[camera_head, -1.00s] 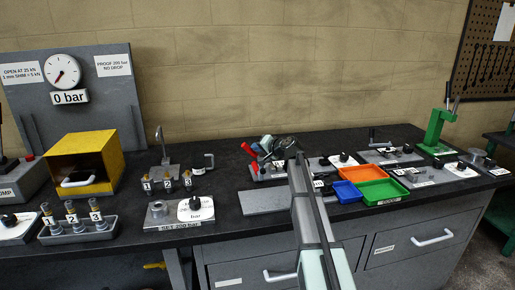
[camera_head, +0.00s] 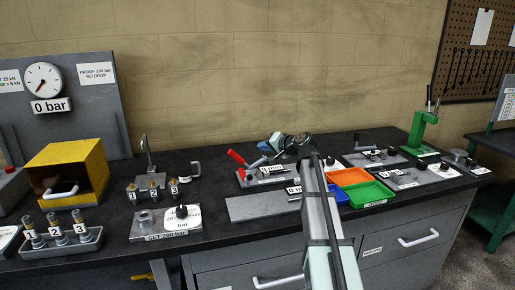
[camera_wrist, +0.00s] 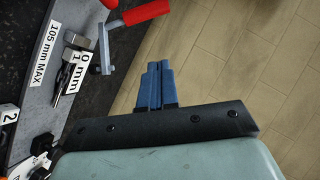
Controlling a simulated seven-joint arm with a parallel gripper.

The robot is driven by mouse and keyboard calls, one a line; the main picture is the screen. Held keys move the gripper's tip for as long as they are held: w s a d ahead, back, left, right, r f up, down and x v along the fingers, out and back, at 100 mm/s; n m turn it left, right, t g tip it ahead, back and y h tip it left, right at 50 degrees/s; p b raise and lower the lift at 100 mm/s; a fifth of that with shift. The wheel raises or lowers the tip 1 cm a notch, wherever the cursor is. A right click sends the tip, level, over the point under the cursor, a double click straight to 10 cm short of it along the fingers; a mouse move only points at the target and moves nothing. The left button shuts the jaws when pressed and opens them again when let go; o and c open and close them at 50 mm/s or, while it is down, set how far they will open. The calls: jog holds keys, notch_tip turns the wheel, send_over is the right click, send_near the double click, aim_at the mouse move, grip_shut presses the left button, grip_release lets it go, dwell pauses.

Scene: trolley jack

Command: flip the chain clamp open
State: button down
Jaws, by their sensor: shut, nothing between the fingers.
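The clamp that looks like the chain clamp stands on a grey plate (camera_head: 246,182) at mid-bench, with red-handled levers (camera_head: 237,157) raised at its left. In the wrist view a red handle (camera_wrist: 147,11) shows at the top, joined to a grey metal bracket on the labelled plate (camera_wrist: 38,120). My gripper (camera_wrist: 155,72) has its blue fingers together and empty. In the head view my wrist hides part of the bench right of the clamp; any chain is not distinguishable.
An orange tray (camera_head: 350,177) and a green tray (camera_head: 371,193) lie right of my arm, with a blue one partly hidden. A green press (camera_head: 421,134) stands further right. Numbered fittings (camera_head: 60,232) and a yellow box (camera_head: 66,170) are at left. A bare grey plate (camera_head: 258,206) lies in front.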

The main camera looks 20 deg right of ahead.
jog(key=shift+s+d+r, duration=0.25)
jog(key=shift+s, duration=0.2)
jog(key=w+d+r+n+g+y, duration=0.1)
jog(key=w+d+r+g, duration=0.15)
jog(key=w, duration=0.45)
jog(key=w+d+r+n+g, duration=0.1)
jog(key=w+d+r, duration=0.2)
jog(key=w, duration=0.4)
jog(key=s+a+f+n+g+y, duration=0.1)
jog(key=s+a+f+n+g, duration=0.1)
jog(key=s+g, duration=0.4)
jog(key=shift+n+g+y, duration=0.3)
jog(key=shift+n+g, duration=0.05)
jog(key=shift+n, duration=0.15)
jog(key=shift+f, duration=0.2)
